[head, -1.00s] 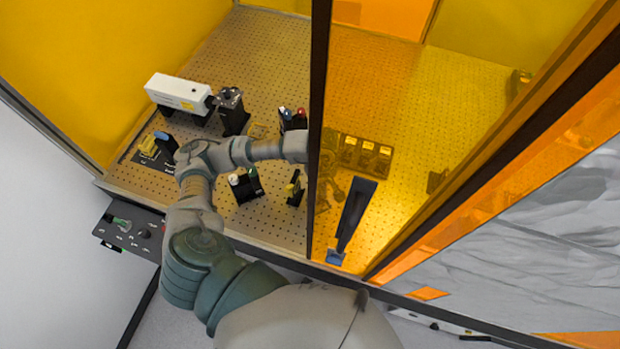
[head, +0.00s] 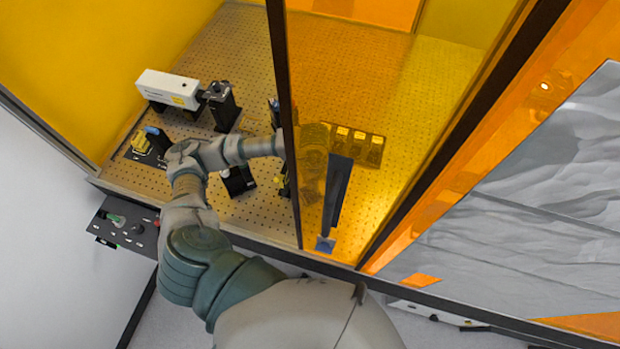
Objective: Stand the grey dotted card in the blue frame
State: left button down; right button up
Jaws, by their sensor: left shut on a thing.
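My left arm reaches over the dotted board. My left gripper (head: 314,172) is a faint shape behind the amber panel, so its fingers and what they hold are unclear. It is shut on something. I cannot make out the grey dotted card. A small upright piece with a blue top (head: 154,131) stands beside a yellow piece on a dark base at the board's left. I cannot tell whether it is the blue frame. My right gripper is out of view.
A white box (head: 168,88) and a black post (head: 222,105) stand on the board (head: 215,60). The amber panel (head: 345,75) covers its right part, with several yellow-topped parts behind it. A dark bar (head: 337,190) with a blue foot stands at the front. A control box (head: 128,226) sits front left.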

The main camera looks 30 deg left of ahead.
pick_arm(q)
jog(key=shift+s+d+f, duration=0.1)
jog(key=shift+s+d, duration=0.05)
jog(key=shift+d, duration=0.3)
jog(key=shift+s+a+f, duration=0.1)
jog(key=shift+a+f, duration=0.05)
jog(key=shift+a, duration=0.1)
jog(key=c, duration=1.4)
grip_release()
jog(key=shift+a, duration=0.4)
jog(key=shift+o, duration=1.2)
jog(key=shift+d+r, duration=0.3)
jog(key=shift+d, duration=0.2)
jog(key=shift+r, duration=0.6)
jog(key=shift+a+r+p, duration=0.15)
jog(key=shift+r+p, duration=0.25)
jog(key=shift+r, duration=0.15)
jog(key=shift+a+r, duration=0.25)
jog(key=shift+r, duration=0.25)
jog(key=shift+r+p, duration=0.45)
jog(key=shift+r, duration=0.35)
jog(key=shift+d+r+p, duration=0.2)
jog(key=shift+r+p, duration=0.15)
jog(key=shift+r, duration=0.55)
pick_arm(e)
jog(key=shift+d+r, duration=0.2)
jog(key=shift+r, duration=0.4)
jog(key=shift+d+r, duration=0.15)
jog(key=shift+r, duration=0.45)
